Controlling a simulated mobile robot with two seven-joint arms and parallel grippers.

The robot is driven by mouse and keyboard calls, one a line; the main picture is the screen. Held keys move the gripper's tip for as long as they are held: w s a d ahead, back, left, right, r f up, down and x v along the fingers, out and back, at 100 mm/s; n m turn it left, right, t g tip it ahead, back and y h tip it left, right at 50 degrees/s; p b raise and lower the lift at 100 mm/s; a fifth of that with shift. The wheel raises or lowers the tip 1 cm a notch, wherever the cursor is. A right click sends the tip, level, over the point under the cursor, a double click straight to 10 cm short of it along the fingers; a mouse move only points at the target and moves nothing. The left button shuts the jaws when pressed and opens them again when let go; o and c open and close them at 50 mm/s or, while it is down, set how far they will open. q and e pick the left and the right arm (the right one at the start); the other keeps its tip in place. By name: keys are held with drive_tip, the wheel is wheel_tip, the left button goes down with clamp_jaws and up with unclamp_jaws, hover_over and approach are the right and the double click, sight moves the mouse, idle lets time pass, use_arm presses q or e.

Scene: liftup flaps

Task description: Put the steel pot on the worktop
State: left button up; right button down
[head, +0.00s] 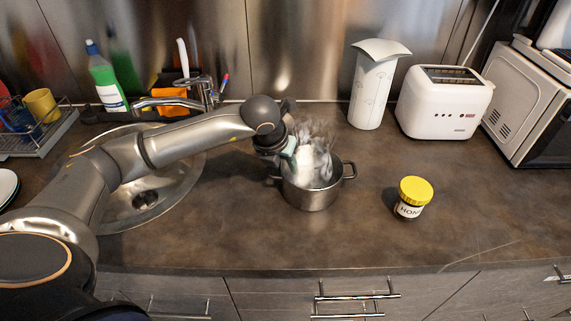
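The steel pot (311,197) is upright on or just above the brown worktop (340,236), between the sink and the yellow-lidded jar. I cannot tell whether its base touches the surface. A side handle shows at its right. My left arm reaches in over the sink, and my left gripper (308,168) is at the pot's rear left rim and opening. Its fingers are blurred by a pale, hazy patch over the pot, so their opening and any hold on the rim cannot be made out. My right gripper is not in view.
A honey jar (412,197) stands right of the pot. A toaster (444,103), a paper towel holder (372,91) and a microwave (535,104) stand behind. The sink (176,188) and dish rack (38,135) are at left. The worktop's front middle and right are clear.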

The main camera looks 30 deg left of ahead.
use_arm(q)
drive_tip(key=shift+r, duration=0.1)
drive_tip(key=v, duration=1.2)
